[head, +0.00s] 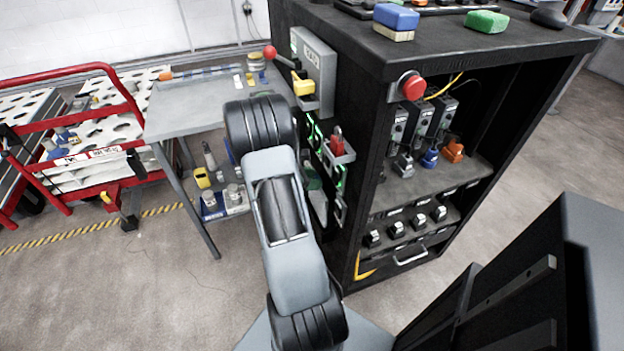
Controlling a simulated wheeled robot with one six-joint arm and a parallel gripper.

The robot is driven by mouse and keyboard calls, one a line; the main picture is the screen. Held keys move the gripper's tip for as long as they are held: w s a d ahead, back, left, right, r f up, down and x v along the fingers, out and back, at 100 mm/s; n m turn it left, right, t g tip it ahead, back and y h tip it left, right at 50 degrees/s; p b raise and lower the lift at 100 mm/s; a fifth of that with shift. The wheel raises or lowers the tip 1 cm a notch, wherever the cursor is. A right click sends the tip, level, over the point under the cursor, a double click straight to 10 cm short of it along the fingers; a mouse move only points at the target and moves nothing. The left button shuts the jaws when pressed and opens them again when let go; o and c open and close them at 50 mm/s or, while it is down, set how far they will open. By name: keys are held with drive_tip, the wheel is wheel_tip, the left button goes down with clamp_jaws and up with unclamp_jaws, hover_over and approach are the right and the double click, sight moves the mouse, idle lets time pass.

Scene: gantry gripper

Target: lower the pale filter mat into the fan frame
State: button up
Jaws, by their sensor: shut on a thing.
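My arm reaches up from the bottom middle of the head view toward the side of a black cabinet (345,75). Its far end, with my gripper, is not in view; my own arm links hide that area. I cannot make out the pale filter mat or the fan frame anywhere in this view. Part of the cabinet's left side, with green-lit fittings, is covered by my arm.
The cabinet carries a grey box (315,65), a red button (413,88) and shelves of small devices. Blue (396,16) and green (486,21) blocks lie on top. A grey table (185,105) and a red-railed cart (75,135) stand left. Floor at lower left is clear.

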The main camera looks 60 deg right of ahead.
drive_tip(key=shift+f+b, duration=2.65)
drive_tip(key=shift+f, duration=0.9)
drive_tip(key=o, duration=1.2)
drive_tip(key=shift+o, duration=0.2)
drive_tip(key=p, duration=0.3)
approach(316, 194)
drive_tip(key=shift+v, duration=2.65)
drive_tip(key=shift+w+f, duration=0.1)
